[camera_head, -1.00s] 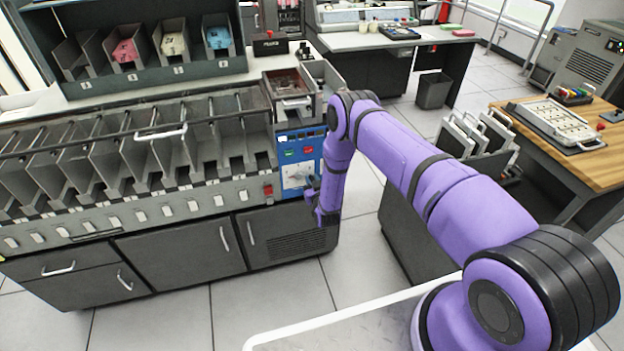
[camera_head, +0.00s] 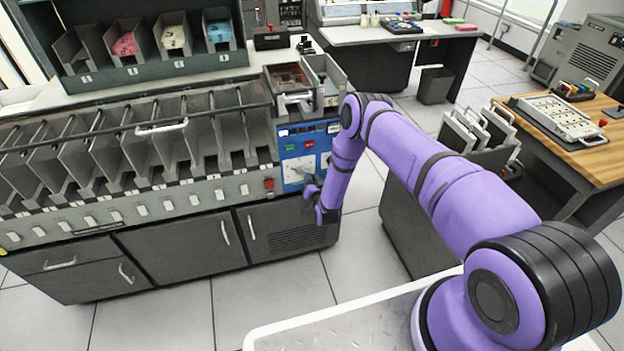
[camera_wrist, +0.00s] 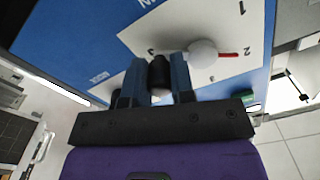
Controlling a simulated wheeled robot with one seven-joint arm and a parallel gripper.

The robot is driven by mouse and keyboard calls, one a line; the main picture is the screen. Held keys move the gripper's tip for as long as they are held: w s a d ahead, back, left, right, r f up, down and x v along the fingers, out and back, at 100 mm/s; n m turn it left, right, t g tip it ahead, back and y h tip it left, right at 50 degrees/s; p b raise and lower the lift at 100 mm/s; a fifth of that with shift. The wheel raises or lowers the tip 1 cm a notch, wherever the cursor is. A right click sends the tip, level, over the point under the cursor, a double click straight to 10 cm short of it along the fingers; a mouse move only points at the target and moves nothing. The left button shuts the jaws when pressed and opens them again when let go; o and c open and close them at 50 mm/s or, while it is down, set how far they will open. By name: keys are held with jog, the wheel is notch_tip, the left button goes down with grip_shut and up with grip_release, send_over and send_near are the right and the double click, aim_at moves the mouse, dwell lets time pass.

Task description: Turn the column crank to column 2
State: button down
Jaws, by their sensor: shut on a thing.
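The column crank (camera_wrist: 203,52) sits on a white dial plate (camera_wrist: 222,22) on a blue panel (camera_wrist: 60,35) in the wrist view. Its pale round hub carries a red pointer, whose tip lies beside the numeral 2. Numerals 1 and 3 also show; the rest of the dial is partly hidden by my fingers. My gripper (camera_wrist: 157,80) is shut on the crank's dark handle, with one finger on each side. In the head view the blue panel (camera_head: 292,143) is at the right end of the sorter, and my gripper (camera_head: 312,192) is in front of the dial's lower part.
The sorter's row of grey pockets (camera_head: 130,150) stretches left of the panel. Dark cabinets (camera_head: 180,250) stand below. An open-topped box (camera_head: 290,82) sits above the panel. A wooden table (camera_head: 590,160) stands at the right. Tiled floor in front of the cabinets is clear.

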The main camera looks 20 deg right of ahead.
jog(key=shift+s, duration=0.1)
jog(key=c, duration=1)
grip_release()
jog(key=shift+o, duration=0.2)
jog(key=s, duration=1)
jog(key=shift+s, duration=0.35)
jog(key=shift+f, duration=0.1)
